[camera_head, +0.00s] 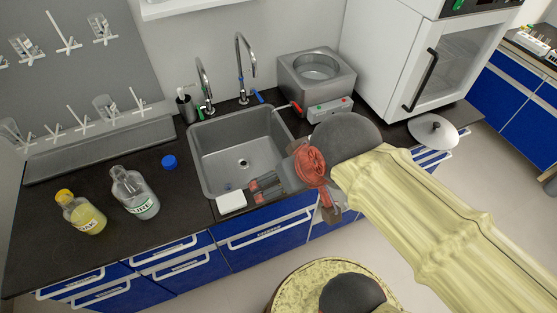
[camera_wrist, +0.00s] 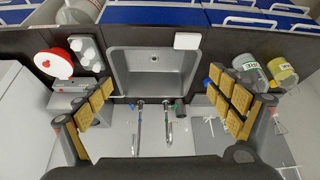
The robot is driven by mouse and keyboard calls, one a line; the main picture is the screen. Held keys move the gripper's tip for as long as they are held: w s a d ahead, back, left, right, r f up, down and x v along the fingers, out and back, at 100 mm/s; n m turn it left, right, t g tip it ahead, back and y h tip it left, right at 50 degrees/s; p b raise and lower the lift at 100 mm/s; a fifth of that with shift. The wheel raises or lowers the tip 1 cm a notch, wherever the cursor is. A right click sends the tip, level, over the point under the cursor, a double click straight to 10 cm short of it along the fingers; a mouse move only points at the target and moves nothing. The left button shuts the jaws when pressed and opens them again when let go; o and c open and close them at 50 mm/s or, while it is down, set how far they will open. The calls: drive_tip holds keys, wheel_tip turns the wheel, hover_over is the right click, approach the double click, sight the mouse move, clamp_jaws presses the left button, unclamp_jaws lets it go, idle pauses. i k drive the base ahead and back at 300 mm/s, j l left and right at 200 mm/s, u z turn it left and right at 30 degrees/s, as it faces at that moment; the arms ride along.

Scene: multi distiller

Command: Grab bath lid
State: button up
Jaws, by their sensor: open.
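The bath lid (camera_head: 433,131) is a shallow metal disc with a dark knob. It lies at the right end of the dark counter, beyond my arm in the head view. The bath (camera_head: 290,68) is a steel box with an uncovered round opening, behind the sink to the right. My gripper (camera_head: 262,191) is over the front right part of the sink, well left of the lid. In the wrist view my gripper (camera_wrist: 165,105) has its padded fingers wide apart, with nothing between them. I cannot surely make out the lid in the wrist view.
The sink (camera_head: 205,165) has two tall taps behind it. A white block (camera_head: 231,201) lies at its front edge. Two bottles (camera_head: 135,195) (camera_head: 82,212) and a blue cap (camera_head: 169,161) stand left. A white oven-like cabinet (camera_head: 390,60) rises behind the lid. A red-and-white round item (camera_wrist: 55,63) shows in the wrist view.

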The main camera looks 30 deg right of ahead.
sight(432, 131)
drive_tip(key=z, duration=2.15)
drive_tip(key=i+l+u, duration=0.15)
drive_tip(key=l, duration=0.2)
drive_tip(key=i+l+u, duration=0.15)
drive_tip(key=l, duration=0.25)
drive_tip(key=i+l+u, duration=0.15)
drive_tip(key=l, duration=0.2)
drive_tip(key=i+l+u, duration=0.15)
drive_tip(key=l, duration=0.3)
drive_tip(key=u, duration=1.25)
